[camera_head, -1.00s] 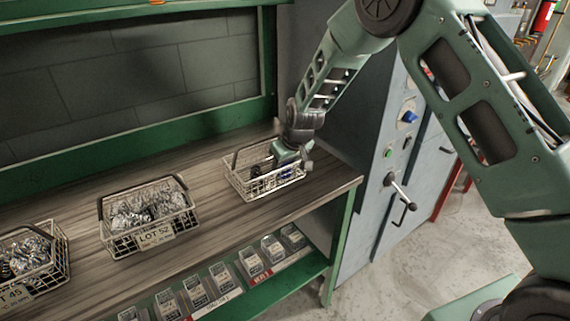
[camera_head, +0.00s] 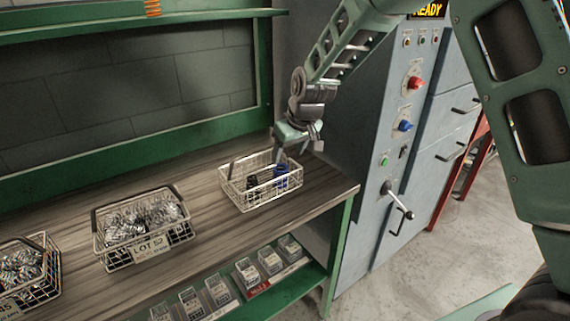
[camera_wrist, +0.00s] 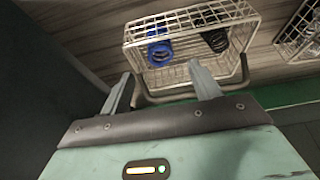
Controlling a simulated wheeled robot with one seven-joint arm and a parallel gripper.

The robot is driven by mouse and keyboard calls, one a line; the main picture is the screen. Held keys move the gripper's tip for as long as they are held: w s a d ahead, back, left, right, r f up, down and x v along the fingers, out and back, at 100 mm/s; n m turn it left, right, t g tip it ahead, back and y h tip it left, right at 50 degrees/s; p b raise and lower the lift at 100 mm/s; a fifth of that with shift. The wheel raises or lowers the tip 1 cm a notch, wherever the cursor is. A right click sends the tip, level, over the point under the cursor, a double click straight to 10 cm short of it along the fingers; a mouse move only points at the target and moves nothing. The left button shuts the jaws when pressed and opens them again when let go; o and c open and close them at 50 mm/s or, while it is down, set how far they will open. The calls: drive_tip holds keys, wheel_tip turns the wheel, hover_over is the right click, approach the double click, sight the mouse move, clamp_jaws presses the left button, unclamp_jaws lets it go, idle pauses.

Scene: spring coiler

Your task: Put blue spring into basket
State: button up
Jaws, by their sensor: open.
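The blue spring (camera_head: 281,176) is inside the wire basket (camera_head: 262,203) at the right end of the workbench. It also shows in the wrist view (camera_wrist: 158,48), apart from the gripper. A black spring (camera_head: 252,183) is in the same basket, to the left of the blue one in the head view. It shows in the wrist view (camera_wrist: 214,36) too. My gripper (camera_head: 281,156) is above the back edge of this basket. In the wrist view its two fingers (camera_wrist: 160,88) are spread apart with nothing between them.
Two more wire baskets full of metal springs, one marked LOT 52 (camera_head: 151,254) and one at the far left (camera_head: 50,291), stand on the wooden bench (camera_head: 200,200). Clear boxes (camera_head: 248,274) line the lower shelf. A grey machine cabinet (camera_head: 360,190) with a lever stands at the right.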

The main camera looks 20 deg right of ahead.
drive_tip(key=s+a+r+n+g, duration=0.1)
drive_tip(key=s+a+r, duration=0.3)
drive_tip(key=s, duration=0.6)
drive_tip(key=s+a+r+n+g, duration=0.15)
drive_tip(key=s+a, duration=0.35)
drive_tip(key=s, duration=0.5)
drive_tip(key=s+d+f+n+g, duration=0.1)
drive_tip(key=s, duration=1.8)
drive_tip(key=shift+d+g+h, duration=0.3)
drive_tip(key=shift+g+h, duration=0.05)
drive_tip(key=shift+h, duration=0.05)
drive_tip(key=shift+w+n, duration=0.1)
drive_tip(key=shift+n, duration=0.15)
